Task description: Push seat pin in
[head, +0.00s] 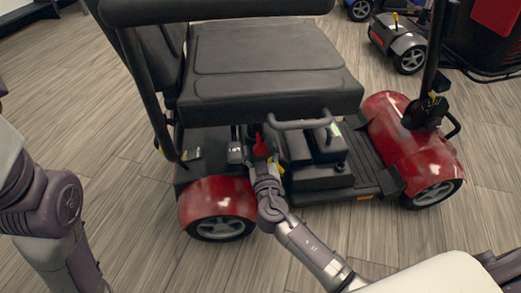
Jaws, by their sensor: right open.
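The red scooter's padded black seat (265,62) is in the middle of the head view. Below its front edge, a small red part (260,146) shows, and a grey metal fitting (235,152) is just left of it. I cannot tell for sure which part is the seat pin. My right gripper (262,165) is under the seat, just below the red part and close to it. It is open; its fingertips are small and partly hidden, and I cannot tell whether they touch anything. My left arm shows at the left edge, but its gripper is out of view.
A black box with a carry handle (300,124) stands right of my right gripper. The red rear fender (217,199) is left of it, and the red front cover (412,140) is at right. Other scooters (398,42) stand at the back right. The left floor is clear.

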